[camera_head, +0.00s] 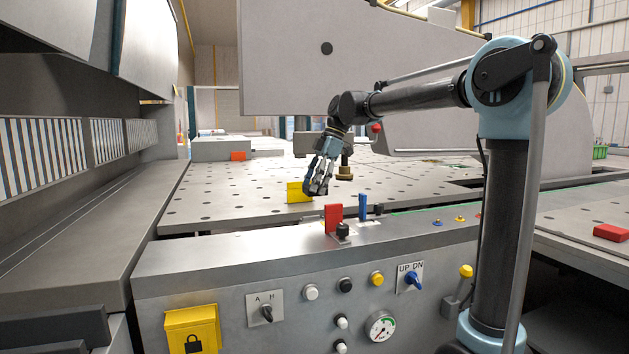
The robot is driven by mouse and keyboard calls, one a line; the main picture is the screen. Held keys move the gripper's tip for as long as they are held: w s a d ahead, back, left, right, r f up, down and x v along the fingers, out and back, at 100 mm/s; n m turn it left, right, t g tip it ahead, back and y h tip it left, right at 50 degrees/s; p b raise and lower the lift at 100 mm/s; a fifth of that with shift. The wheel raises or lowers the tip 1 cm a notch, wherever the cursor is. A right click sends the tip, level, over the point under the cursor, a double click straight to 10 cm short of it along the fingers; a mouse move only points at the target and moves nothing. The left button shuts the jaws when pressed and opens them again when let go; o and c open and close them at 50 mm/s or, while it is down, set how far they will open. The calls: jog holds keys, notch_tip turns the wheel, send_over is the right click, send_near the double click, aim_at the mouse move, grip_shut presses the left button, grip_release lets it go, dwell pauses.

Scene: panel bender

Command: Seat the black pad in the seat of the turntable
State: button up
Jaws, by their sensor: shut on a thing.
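My gripper (318,188) is in the middle of the view, low over the perforated table and pointing down. Its fingers are shut on a small dark thing, which I take to be the black pad; the fingers hide most of it. Just right of the gripper, a dark post ends in a brownish round disc (345,174), which may be the turntable. I cannot make out its seat. The gripper appears beside the disc in the picture; I cannot tell the distance in depth.
A yellow block (297,193) stands behind the gripper. A red block (333,217), a blue block (362,205) and a black knob (343,230) stand on the front ledge. The perforated table (225,195) is mostly clear at left. A large grey machine frame (290,70) overhangs.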

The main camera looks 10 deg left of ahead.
jog(key=shift+f, duration=4.45)
jog(key=shift+s+d+f, duration=0.1)
jog(key=shift+s+f, duration=0.05)
jog(key=shift+f, duration=0.15)
jog(key=shift+s+f, duration=0.1)
jog(key=shift+s, duration=0.05)
jog(key=shift+c, duration=0.5)
jog(key=o, duration=1.5)
jog(key=shift+w+f, duration=0.2)
jog(key=shift+c, duration=0.2)
jog(key=shift+w+f, duration=0.25)
jog(key=shift+w, duration=0.15)
jog(key=shift+s+r, duration=0.25)
jog(key=shift+r, duration=0.05)
